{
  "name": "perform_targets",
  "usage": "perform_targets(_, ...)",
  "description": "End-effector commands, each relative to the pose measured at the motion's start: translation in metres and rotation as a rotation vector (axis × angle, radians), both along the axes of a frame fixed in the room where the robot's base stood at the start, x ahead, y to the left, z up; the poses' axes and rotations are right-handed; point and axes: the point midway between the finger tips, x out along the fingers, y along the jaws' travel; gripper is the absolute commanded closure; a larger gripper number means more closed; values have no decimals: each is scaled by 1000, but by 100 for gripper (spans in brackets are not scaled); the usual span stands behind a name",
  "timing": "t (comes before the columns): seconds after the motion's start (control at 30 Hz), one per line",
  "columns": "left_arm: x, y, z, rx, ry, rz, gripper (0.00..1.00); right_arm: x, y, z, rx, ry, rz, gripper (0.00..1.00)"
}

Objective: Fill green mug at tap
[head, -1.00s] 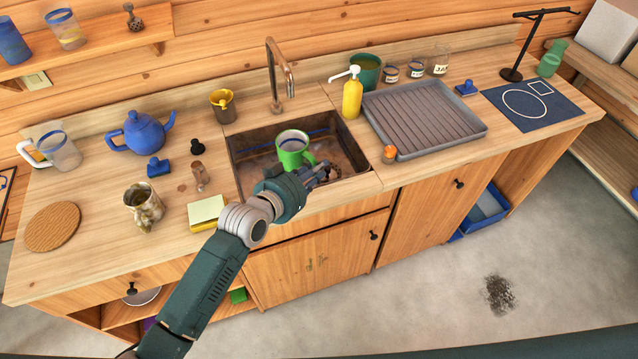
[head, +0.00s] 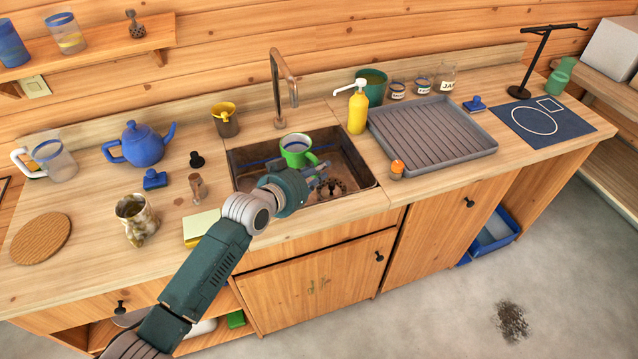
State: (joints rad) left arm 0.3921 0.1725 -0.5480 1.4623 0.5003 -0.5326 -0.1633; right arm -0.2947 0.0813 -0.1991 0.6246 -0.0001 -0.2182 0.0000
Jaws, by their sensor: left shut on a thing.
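No water stream shows. My right gripper is not in view.
A yellow soap bottle (head: 357,108) stands right of the sink by a grey drying tray (head: 432,135). A brown cup (head: 225,121), blue teapot (head: 141,146), yellow sponge (head: 201,228) and stained mug (head: 136,219) stand to the left.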

Motion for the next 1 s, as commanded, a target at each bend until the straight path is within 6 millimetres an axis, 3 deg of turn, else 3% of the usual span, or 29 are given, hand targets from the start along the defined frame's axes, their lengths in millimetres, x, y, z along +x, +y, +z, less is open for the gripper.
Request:
perform_targets(0.5, 60, 2, 0, -1, -6, 1, 100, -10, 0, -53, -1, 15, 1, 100)
perform_targets(1.0, 71, 1, 4, -2, -5, 1, 100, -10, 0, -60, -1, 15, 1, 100)
